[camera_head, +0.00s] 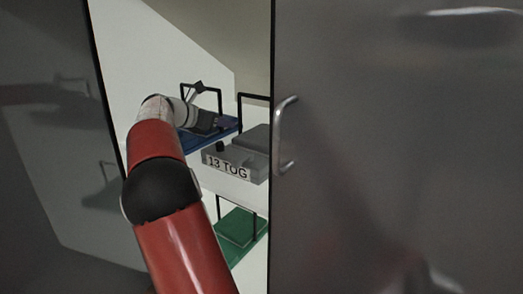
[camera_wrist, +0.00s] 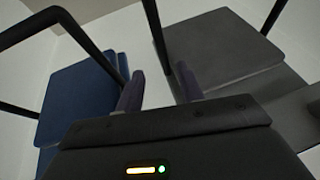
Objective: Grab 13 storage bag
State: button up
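The storage bag marked "13 TOG" (camera_head: 229,168) is a flat grey case with a black handle, seen in the gap beside the metal door. Its grey face (camera_wrist: 225,50) fills the upper right of the wrist view. My gripper (camera_head: 222,124) is beside its upper left part, in front of the blue bag. In the wrist view, my gripper (camera_wrist: 161,80) has two dark fingers spread apart. One leg of the grey bag's black handle (camera_wrist: 154,32) runs down toward the gap between them. I cannot tell whether it lies between the fingers or beyond them.
A blue bag (camera_head: 203,136) with a black handle is just left of the grey one; it also shows in the wrist view (camera_wrist: 78,100). A green bag (camera_head: 238,228) is lower down. The metal door (camera_head: 400,150) with its handle (camera_head: 284,135) closely bounds the right side.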

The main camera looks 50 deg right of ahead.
aim_at(239, 122)
jog(key=x, duration=0.7)
jog(key=shift+s+r, duration=0.25)
jog(key=shift+c, duration=0.4)
grip_shut()
jog(key=shift+r, duration=0.1)
dwell(0.6)
